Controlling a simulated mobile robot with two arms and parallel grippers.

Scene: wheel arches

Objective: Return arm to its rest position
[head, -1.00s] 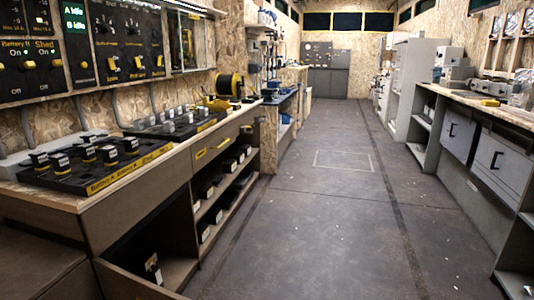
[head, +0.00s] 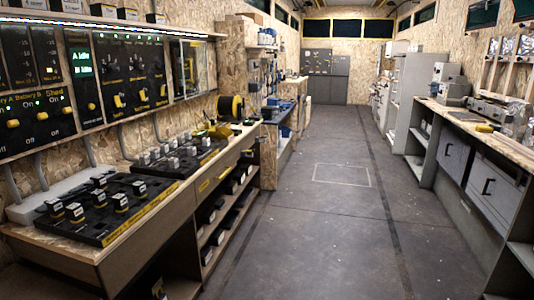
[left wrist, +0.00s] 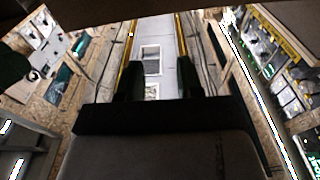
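My left gripper (left wrist: 161,80) shows only in the left wrist view. Its two dark fingers stand apart with nothing between them, so it is open and empty. Beyond the fingers are a pale strip with bright rectangular panels and walls on both sides. Neither arm shows in the head view. My right gripper is in no view.
A workbench (head: 75,240) runs along the left, with a black battery tray (head: 105,208) and a second black tray (head: 180,155). A yellow reel (head: 231,108) stands farther back. Grey cabinets (head: 455,157) line the right. The floor (head: 335,225) between is clear.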

